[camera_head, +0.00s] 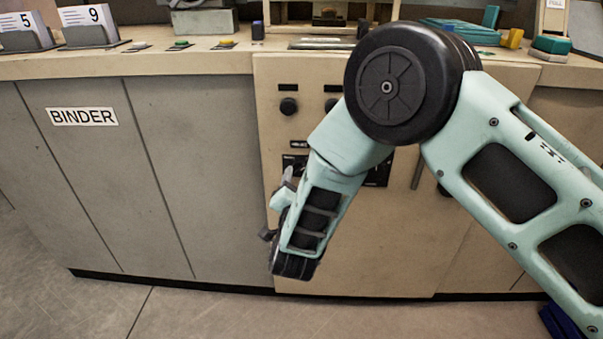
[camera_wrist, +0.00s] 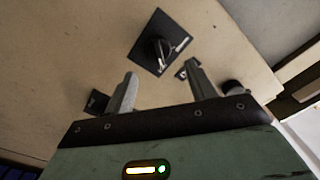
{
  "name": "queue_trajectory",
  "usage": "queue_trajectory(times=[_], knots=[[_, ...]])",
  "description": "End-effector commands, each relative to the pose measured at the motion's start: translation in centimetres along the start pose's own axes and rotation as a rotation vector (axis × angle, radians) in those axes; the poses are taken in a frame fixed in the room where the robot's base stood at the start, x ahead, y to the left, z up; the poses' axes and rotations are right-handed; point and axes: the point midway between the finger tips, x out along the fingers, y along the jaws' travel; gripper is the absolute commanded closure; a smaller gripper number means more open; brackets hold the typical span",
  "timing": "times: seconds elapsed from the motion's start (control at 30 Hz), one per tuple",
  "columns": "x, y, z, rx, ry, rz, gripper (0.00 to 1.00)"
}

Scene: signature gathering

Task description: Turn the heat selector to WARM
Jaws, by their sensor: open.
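A black square plate with a dark selector knob (camera_wrist: 157,48) is on the beige panel, just beyond my fingertips in the wrist view. Pale marks show on the plate, but I cannot read them. In the head view a black plate (camera_head: 292,162) shows partly behind my gripper; the arm hides part of the panel. My gripper (camera_wrist: 160,69) has its two grey fingers spread, with nothing between them. The knob appears ahead of the gap, apart from the fingers. In the head view my gripper (camera_head: 276,207) is in front of the panel's left part.
Another round knob (camera_wrist: 232,88) is close to my right finger in the wrist view. Small round knobs (camera_head: 289,106) sit higher on the beige panel (camera_head: 380,255). A grey cabinet marked BINDER (camera_head: 83,116) stands at left. The floor before it is clear.

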Motion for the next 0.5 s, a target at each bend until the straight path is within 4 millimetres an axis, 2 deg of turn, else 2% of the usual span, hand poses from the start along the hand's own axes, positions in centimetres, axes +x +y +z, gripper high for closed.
queue_trajectory(times=[0.1, 0.2, 0.5], knots=[[2.1, 0.1, -0.1, 0.0, 0.004, 0.0, 0.44], [3.4, 0.0, 0.0, 0.001, 0.002, 0.0, 0.44], [4.7, 0.0, 0.0, -0.001, 0.0, 0.0, 0.44]])
